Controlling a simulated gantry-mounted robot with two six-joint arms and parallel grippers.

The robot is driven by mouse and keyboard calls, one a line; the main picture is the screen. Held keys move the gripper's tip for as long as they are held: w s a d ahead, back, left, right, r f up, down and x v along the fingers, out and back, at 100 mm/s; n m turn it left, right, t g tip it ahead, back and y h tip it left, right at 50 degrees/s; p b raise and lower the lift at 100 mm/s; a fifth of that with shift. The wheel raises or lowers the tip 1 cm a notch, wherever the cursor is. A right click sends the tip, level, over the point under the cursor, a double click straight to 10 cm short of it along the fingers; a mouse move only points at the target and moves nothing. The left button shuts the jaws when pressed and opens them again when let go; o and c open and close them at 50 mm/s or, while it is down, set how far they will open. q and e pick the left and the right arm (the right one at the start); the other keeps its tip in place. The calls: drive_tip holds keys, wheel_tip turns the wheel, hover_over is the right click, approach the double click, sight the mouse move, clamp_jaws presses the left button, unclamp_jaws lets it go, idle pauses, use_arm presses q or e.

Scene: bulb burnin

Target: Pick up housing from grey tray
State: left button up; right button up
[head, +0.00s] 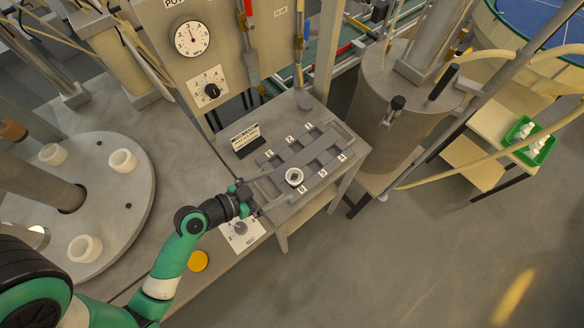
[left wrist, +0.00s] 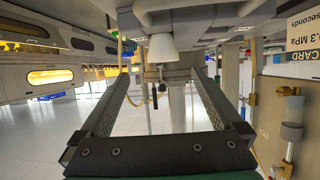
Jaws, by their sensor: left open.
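In the left wrist view the housing (left wrist: 162,50) appears as a white cone shape beyond and between the open fingers (left wrist: 160,78), hanging down from the top of the picture. Nothing is between the fingers. The other tray slots look empty. My right gripper is not in view.
A round plate (head: 130,190) with several white rings lies at left. A dial (head: 241,232) and a yellow disc (head: 198,261) are near my left arm. A green crate (head: 528,140) stands far right.

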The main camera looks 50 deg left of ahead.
sight(300, 174)
use_arm(q)
drive_tip(key=x, duration=0.5)
drive_tip(key=shift+w+f, duration=0.1)
drive_tip(key=shift+w, duration=0.3)
drive_tip(key=b+x, duration=0.1)
drive_tip(key=x, duration=0.4)
drive_tip(key=shift+w+a, duration=0.1)
drive_tip(key=shift+a, duration=0.15)
drive_tip(key=shift+c, duration=0.3)
drive_tip(key=c, duration=1.4)
drive_tip(key=shift+o, duration=0.2)
